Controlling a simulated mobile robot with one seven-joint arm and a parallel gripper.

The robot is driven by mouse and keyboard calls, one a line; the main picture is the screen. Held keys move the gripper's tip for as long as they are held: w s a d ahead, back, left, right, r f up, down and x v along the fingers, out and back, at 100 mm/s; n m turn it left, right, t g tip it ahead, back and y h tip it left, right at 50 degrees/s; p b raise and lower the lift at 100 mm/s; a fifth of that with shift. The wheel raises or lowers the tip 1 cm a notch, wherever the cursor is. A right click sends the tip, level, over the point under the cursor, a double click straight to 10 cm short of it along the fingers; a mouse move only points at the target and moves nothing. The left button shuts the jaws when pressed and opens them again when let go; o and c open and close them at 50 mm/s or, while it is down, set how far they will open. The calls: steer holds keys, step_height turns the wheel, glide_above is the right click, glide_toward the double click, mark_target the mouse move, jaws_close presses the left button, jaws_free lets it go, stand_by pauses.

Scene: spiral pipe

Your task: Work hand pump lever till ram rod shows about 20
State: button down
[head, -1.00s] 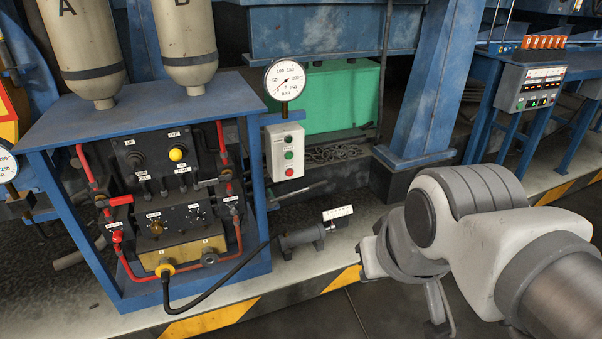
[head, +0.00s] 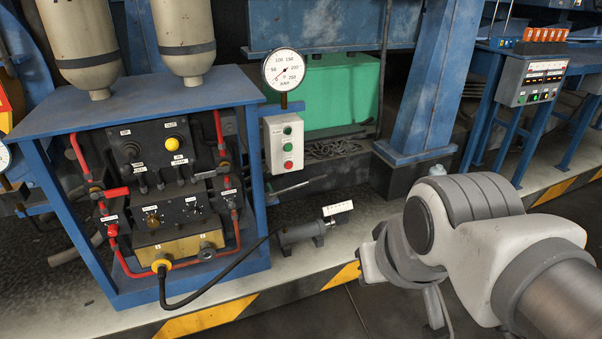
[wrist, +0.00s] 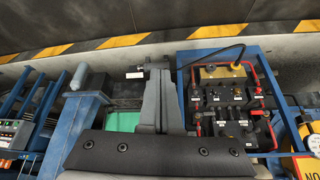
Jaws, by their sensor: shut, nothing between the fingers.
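The hand pump lever appears to be the thin grey bar (head: 290,189) sticking out to the right of the blue pump cabinet, below the button box. The ram (head: 300,234) is a grey cylinder lying on the floor strip, fed by a black hose. A white scale plate (head: 338,208) stands at its right end; its marks are too small to read. The round gauge (head: 283,70) has its needle at the low end. My gripper (wrist: 158,70) is shut and empty in the wrist view, apart from the cabinet. In the head view my arm is right of the ram.
The blue cabinet (head: 185,289) holds red pipes, valves and a yellow knob (head: 172,144). A button box (head: 284,143) hangs at its right side. A blue column (head: 425,90) stands behind my arm. The floor by the yellow-black edge stripe (head: 207,317) is open.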

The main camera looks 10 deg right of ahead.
steer(key=shift+r, duration=0.1)
step_height(320, 180, up, 10)
steer(key=p, duration=0.8)
stand_by(0.3)
step_height(320, 180, up, 18)
steer(key=p, duration=1.8)
steer(key=shift+p, duration=0.4)
steer(key=shift+w, duration=0.1)
